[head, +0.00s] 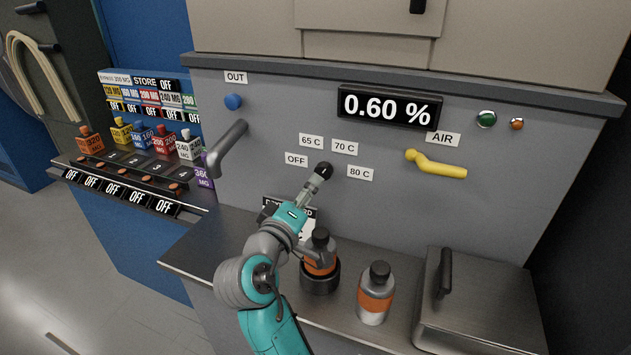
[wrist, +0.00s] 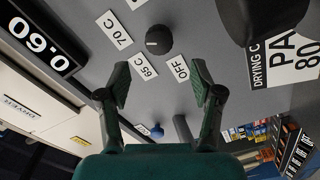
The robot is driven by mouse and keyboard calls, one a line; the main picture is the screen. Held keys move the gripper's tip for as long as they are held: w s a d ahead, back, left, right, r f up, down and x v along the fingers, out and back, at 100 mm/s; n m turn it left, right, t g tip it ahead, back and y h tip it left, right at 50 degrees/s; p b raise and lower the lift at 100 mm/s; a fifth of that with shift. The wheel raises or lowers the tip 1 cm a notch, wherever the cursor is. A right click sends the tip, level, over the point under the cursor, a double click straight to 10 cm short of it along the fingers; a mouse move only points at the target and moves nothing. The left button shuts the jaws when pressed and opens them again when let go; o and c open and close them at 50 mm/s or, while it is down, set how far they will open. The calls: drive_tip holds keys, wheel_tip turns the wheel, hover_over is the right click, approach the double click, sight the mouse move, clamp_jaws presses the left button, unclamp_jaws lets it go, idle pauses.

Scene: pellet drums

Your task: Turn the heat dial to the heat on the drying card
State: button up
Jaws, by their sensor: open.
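The black heat dial (head: 324,169) is on the grey panel among labels OFF, 65 C, 70 C and 80 C. In the wrist view the dial (wrist: 160,38) shows a short white mark on its left side, facing roughly between the 65 C label (wrist: 142,66) and the 70 C label (wrist: 115,30). The drying card (wrist: 285,62) is partly visible, reading "PA" and "80"; my arm mostly hides it in the head view. My gripper (head: 313,184) is open in front of the panel by the dial. In the wrist view its fingers (wrist: 160,82) are apart and empty, with the dial beyond them.
A bottle (head: 320,252) stands in a dark holder beside my arm, and another orange-banded bottle (head: 375,293) is on the steel counter. A grey lever (head: 226,147) and a yellow air handle (head: 436,164) project from the panel. A lidded box (head: 478,300) sits at right.

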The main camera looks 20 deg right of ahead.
sight(323, 173)
drive_tip(key=shift+v, duration=1.95)
drive_tip(key=w+d+n, duration=0.2)
drive_tip(key=d+n, duration=0.1)
drive_tip(key=n, duration=0.2)
drive_tip(key=w+d+n, duration=0.3)
drive_tip(key=n, duration=0.2)
drive_tip(key=w+d+n, duration=0.3)
drive_tip(key=n, duration=0.2)
drive_tip(key=shift+w+d+r, duration=0.1)
drive_tip(key=shift+w+r, duration=0.05)
drive_tip(key=shift+w, duration=0.1)
drive_tip(key=c, duration=1.1)
